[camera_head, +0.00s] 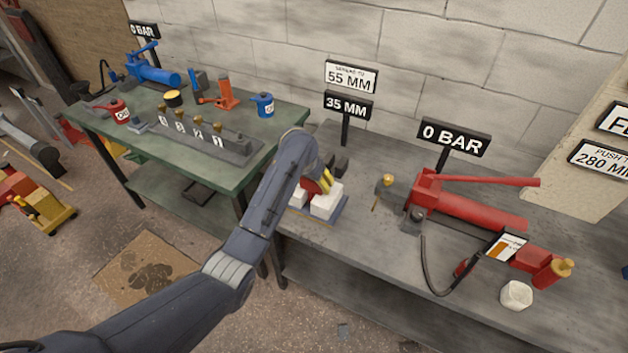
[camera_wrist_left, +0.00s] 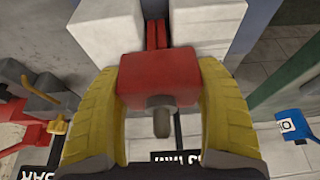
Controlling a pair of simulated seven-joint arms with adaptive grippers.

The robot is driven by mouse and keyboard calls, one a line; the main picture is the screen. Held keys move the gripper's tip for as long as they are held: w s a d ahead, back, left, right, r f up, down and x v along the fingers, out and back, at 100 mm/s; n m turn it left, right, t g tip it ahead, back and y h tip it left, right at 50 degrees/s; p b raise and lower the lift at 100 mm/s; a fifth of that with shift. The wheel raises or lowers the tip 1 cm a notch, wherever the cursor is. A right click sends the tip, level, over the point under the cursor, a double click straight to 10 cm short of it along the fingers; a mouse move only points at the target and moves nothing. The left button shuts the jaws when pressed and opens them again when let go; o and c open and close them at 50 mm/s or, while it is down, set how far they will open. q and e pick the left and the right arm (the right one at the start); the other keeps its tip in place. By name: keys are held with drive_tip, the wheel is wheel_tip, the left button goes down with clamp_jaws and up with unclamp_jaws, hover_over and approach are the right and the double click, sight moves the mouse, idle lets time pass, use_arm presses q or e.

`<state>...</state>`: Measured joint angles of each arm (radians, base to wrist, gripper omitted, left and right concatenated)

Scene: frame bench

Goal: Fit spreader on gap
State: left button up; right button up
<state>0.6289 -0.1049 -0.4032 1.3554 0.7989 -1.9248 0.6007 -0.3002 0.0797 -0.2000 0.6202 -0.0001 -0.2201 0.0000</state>
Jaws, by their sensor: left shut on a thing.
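My left gripper (camera_head: 324,178) reaches over the grey bench from the left. In the left wrist view its yellow fingers (camera_wrist_left: 160,100) are shut on the sides of the red spreader (camera_wrist_left: 158,75). The spreader's narrow red tip (camera_wrist_left: 157,33) points into the gap between two white blocks, one on the left (camera_wrist_left: 108,28) and one on the right (camera_wrist_left: 205,22). I cannot tell how deep the tip sits or whether it touches them. In the head view the white blocks (camera_head: 326,203) stand below the gripper, and the arm partly hides the spreader. My right gripper is not in view.
A red hand pump (camera_head: 470,210) with a black hose (camera_head: 427,270) lies on the grey bench (camera_head: 375,250). Signs behind read 35 MM (camera_head: 347,106), 55 MM (camera_head: 350,78) and 0 BAR (camera_head: 453,138). A green table (camera_head: 265,140) with tools stands at the left.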

use_arm(q)
drive_tip(key=o, duration=1.6)
drive_tip(key=shift+f, duration=0.1)
drive_tip(key=shift+o, duration=0.4)
drive_tip(key=shift+f, duration=0.15)
drive_tip(key=v, duration=1.2)
